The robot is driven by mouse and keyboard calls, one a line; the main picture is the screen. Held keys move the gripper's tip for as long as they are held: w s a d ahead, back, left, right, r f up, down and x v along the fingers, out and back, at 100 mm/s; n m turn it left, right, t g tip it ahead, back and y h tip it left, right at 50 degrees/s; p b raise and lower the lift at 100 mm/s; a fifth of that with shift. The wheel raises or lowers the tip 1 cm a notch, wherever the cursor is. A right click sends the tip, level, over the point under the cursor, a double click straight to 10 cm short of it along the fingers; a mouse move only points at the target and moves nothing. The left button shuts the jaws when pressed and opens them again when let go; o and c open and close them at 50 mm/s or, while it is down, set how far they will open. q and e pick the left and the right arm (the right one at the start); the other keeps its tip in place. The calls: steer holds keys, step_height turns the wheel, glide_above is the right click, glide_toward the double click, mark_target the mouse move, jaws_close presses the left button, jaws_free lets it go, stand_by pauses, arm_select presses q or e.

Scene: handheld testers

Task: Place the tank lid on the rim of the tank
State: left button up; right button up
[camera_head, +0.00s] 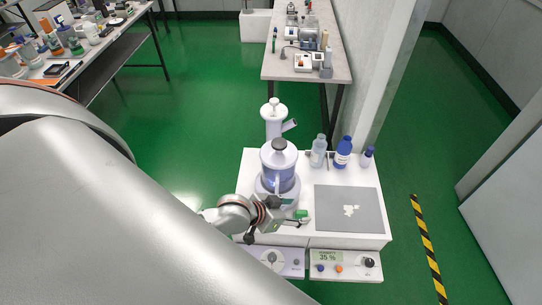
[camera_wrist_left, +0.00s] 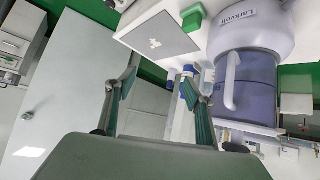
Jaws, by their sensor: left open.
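The tank (camera_head: 281,182) is a bluish see-through vessel on a pale base on the white bench. The tank lid (camera_head: 279,158) is a white disc with a dark knob at the tank's top; I cannot tell if it sits flush. In the left wrist view, which is turned upside down, the tank (camera_wrist_left: 258,85) is at the right, with the lid (camera_wrist_left: 252,129) at its lower end. My left gripper (camera_head: 294,212) is low in front of the tank, open and empty. Its fingers (camera_wrist_left: 158,82) stand apart from the lid. My right gripper is not in view.
A grey mat (camera_head: 335,212) with small white pieces lies right of the tank. Bottles (camera_head: 343,152) stand behind it, and a white device (camera_head: 275,120) stands behind the tank. Control panels (camera_head: 340,264) are along the bench front. The green floor (camera_head: 200,130) is open beyond.

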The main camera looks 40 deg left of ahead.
arm_select(q)
steer(key=s+a+f+t+y, duration=0.1)
steer(key=s+f, duration=0.3)
steer(key=s, duration=0.7)
steer(key=shift+s+f+y, duration=0.15)
steer(key=shift+y, duration=0.35)
